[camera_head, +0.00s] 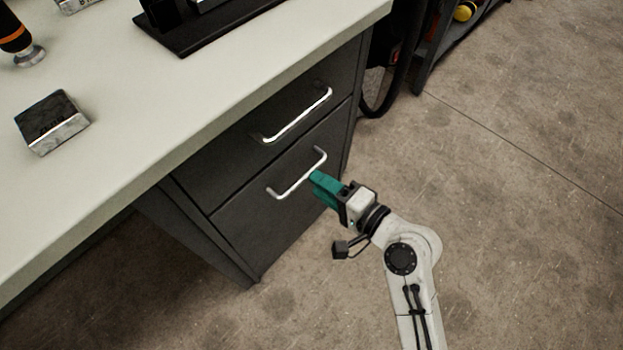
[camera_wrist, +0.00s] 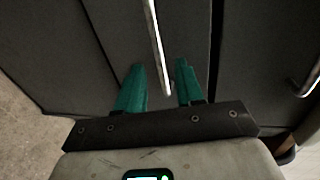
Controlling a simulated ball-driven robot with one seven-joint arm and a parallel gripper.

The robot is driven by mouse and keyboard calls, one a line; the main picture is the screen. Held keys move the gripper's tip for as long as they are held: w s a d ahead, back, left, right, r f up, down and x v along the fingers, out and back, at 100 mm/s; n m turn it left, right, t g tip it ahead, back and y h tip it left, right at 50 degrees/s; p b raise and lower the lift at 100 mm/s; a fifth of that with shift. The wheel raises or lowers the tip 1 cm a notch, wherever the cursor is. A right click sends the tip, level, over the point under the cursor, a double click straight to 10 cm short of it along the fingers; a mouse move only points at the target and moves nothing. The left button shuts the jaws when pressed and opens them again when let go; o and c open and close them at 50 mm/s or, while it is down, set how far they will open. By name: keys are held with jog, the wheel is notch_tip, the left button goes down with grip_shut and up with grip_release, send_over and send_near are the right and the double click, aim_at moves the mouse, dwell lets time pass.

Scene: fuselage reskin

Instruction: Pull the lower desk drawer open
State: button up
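The desk has two dark grey drawers, one above the other. The lower drawer (camera_head: 270,205) is shut flush with the cabinet and carries a silver bar handle (camera_head: 288,186). My gripper (camera_head: 318,183) is at the right part of this handle, its teal fingers pointing at the drawer front. In the wrist view my gripper (camera_wrist: 162,84) is open, with its two teal fingers apart. The lower handle (camera_wrist: 157,45) runs down between the fingertips there. Whether a finger touches the handle I cannot tell.
The upper drawer (camera_head: 255,130) is shut, with its own silver handle (camera_head: 295,116); this handle also shows at the right of the wrist view (camera_wrist: 309,80). The desktop (camera_head: 150,90) bears a small dark block (camera_head: 52,120). Concrete floor (camera_head: 510,200) is clear to the right.

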jog(key=shift+b+x, duration=0.35)
jog(key=shift+x, duration=1.5)
jog(key=shift+c, duration=0.3)
grip_shut()
